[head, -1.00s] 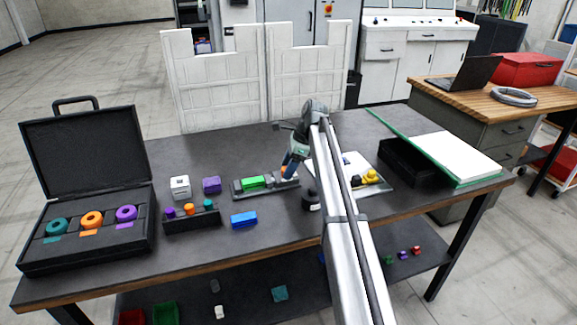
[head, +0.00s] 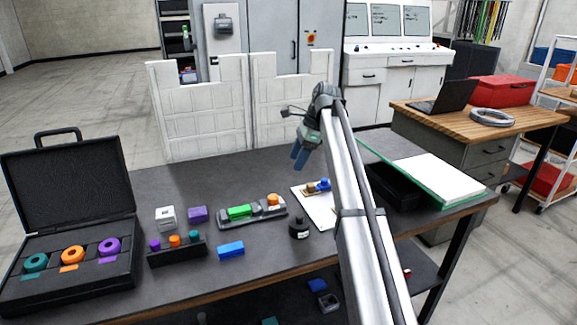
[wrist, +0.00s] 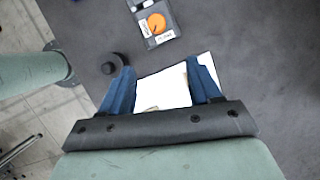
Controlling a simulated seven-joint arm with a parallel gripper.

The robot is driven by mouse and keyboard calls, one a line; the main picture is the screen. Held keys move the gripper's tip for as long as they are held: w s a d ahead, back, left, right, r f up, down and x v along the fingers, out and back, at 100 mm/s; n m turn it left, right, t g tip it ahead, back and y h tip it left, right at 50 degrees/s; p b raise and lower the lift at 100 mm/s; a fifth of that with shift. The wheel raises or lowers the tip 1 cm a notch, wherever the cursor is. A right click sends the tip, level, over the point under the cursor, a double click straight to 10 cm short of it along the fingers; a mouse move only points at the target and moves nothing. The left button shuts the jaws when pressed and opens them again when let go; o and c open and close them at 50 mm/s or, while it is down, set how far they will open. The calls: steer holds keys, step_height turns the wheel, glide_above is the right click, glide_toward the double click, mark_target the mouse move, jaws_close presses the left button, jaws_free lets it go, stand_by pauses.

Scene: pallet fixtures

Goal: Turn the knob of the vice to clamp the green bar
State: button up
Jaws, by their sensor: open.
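The grey vice (head: 262,211) lies on the dark table with the green bar (head: 240,212) in its left part. I cannot tell whether its jaws touch the bar. The orange knob (head: 273,200) is at its right end and also shows at the top of the wrist view (wrist: 156,23), with a dark pointer line and small white labels beside it. My gripper (head: 300,158) is open and empty, raised above the table behind and right of the knob. In the wrist view its blue fingers (wrist: 162,85) are apart, over a white sheet; the green bar is out of that view.
A black round piece (head: 299,227) stands right of the vice. A white sheet (head: 317,209) with small coloured parts lies beside it. A blue block (head: 231,249), a rack of pegs (head: 178,254) and an open black case (head: 66,281) are to the left. White panels (head: 205,115) stand behind.

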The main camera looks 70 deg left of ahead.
steer(key=w+d+r+n+t, duration=0.1)
steer(key=w+d+r+n, duration=0.1)
steer(key=w, duration=0.8)
steer(key=w+d+r+n+t+y, duration=0.1)
steer(key=w+d, duration=0.4)
steer(key=w, duration=0.6)
steer(key=shift+w+d+r+n, duration=0.15)
steer(key=shift+w+r+n, duration=0.05)
steer(key=shift+r+n, duration=0.7)
steer(key=n+g, duration=0.1)
glide_toward(274, 196)
steer(key=w+r, duration=0.4)
steer(key=s+m, duration=0.1)
steer(key=m, duration=0.6)
steer(key=shift+m+g, duration=0.3)
steer(key=shift+g, duration=0.2)
steer(key=x, duration=1.3)
steer(key=shift+s+d+f, duration=0.15)
steer(key=shift+s+d, duration=0.2)
steer(key=shift+c, duration=0.3)
